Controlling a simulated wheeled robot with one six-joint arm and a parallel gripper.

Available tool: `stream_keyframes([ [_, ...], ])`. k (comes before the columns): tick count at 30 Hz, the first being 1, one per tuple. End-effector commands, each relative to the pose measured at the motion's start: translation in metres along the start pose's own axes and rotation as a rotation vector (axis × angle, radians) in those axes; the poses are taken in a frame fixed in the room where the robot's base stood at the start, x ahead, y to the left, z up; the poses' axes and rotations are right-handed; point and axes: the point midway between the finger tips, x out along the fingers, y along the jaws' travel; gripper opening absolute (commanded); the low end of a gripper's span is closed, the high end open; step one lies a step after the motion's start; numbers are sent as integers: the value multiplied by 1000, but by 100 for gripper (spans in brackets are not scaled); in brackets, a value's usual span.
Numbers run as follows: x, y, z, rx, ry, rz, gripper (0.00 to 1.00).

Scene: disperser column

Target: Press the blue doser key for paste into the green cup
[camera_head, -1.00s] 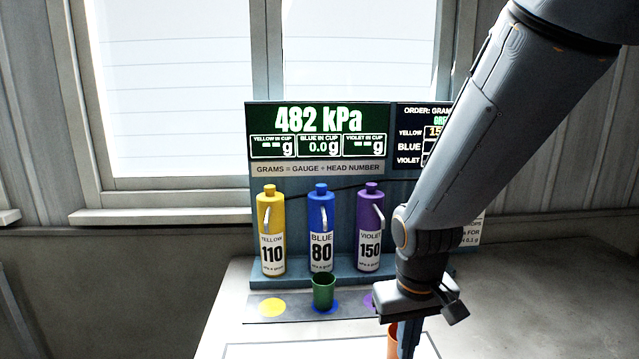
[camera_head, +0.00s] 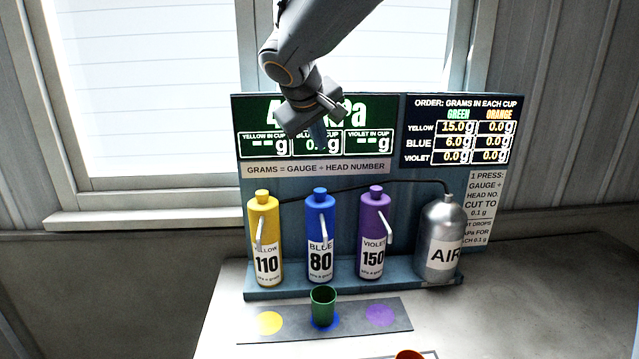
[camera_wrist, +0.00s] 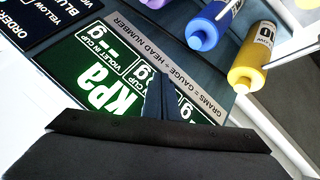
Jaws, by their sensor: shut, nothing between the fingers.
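The blue doser (camera_head: 320,232), labelled 80, stands between the yellow doser (camera_head: 265,236) and the violet doser (camera_head: 373,234). Its key is the blue cap (camera_head: 320,191) on top. The green cup (camera_head: 323,305) stands upright on the blue spot below the blue doser. My gripper (camera_head: 318,132) is shut and empty, above the blue doser and in front of the green display (camera_head: 268,112). In the wrist view the closed fingers (camera_wrist: 158,98) point toward the display, with the blue doser (camera_wrist: 213,22) and yellow doser (camera_wrist: 255,50) beyond. My gripper touches no doser.
A grey AIR cylinder (camera_head: 441,236) stands at the right of the rack. The order board (camera_head: 460,131) lists green: yellow 15.0, blue 6.0, violet 0.0. An orange cup (camera_head: 409,354) shows at the bottom edge. The mat's yellow spot (camera_head: 269,322) and violet spot (camera_head: 381,315) are bare.

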Motion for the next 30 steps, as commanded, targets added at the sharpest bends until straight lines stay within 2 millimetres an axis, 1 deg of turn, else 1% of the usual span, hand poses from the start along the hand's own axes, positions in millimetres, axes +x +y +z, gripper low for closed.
stream_keyframes([
  [3, -2, 0, -4, -2, 7, 4, 0],
  [12, -1, 0, -3, -1, 6, 3, 0],
  [17, 2, -2, 0, -2, 5, 3, 0],
  [23, 15, -12, 9, -3, 5, 3, 0],
  [30, 38, -28, 24, -3, 5, 2, 0],
])
